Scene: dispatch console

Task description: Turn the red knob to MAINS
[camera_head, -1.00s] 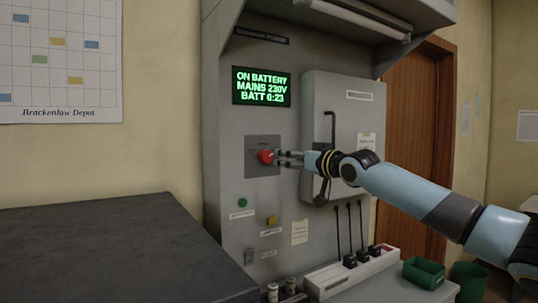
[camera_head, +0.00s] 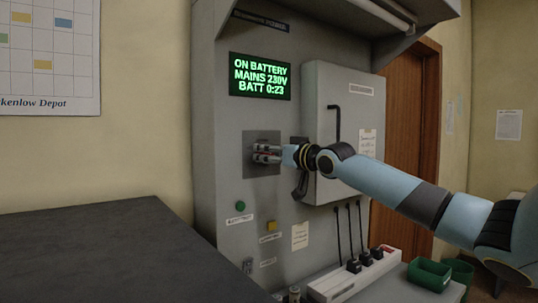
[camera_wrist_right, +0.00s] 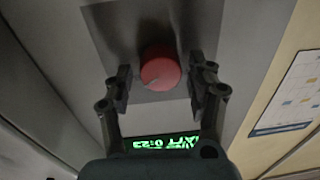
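The red knob (camera_wrist_right: 160,69) sits on a dark square plate (camera_wrist_right: 118,38) on the console. In the right wrist view it lies between the two fingers of my right gripper (camera_wrist_right: 161,82), with a gap on each side. A pale mark shows on the knob's face, but I cannot read any position label. In the head view my right gripper (camera_head: 267,154) reaches the plate (camera_head: 251,143) from the right, and its fingers mostly hide the knob. The green display (camera_head: 260,76) reads ON BATTERY, MAINS 230V, BATT 0:23. My left gripper is not in view.
A grey cabinet door with a handle (camera_head: 350,125) stands just right of my gripper. Green (camera_head: 240,206) and yellow (camera_head: 271,226) buttons sit below the knob. A socket strip (camera_head: 352,277) with plugs and a green bin (camera_head: 428,274) are lower right. A dark worktop (camera_head: 100,250) fills the lower left.

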